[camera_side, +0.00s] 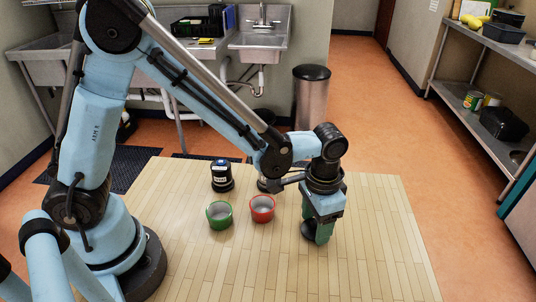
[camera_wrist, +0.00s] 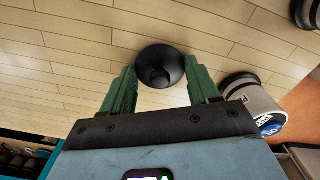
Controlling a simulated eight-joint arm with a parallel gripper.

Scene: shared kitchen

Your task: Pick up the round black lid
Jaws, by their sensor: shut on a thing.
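The round black lid (camera_side: 307,231) is at the right part of the wooden table, at the tips of my gripper (camera_side: 320,233). In the wrist view the lid (camera_wrist: 160,58) shows as a dark disc with a knob in its middle. My gripper's green fingers (camera_wrist: 160,80) stand on either side of it, shut on the lid. In the side view my gripper points down and partly hides the lid. I cannot tell whether the lid touches the table or hangs just above it.
A green bowl (camera_side: 219,215) and a red bowl (camera_side: 262,208) stand left of my gripper. A black jar (camera_side: 222,176) with a label stands behind them; another container is partly hidden by my arm. The front and right of the table (camera_side: 380,250) are clear.

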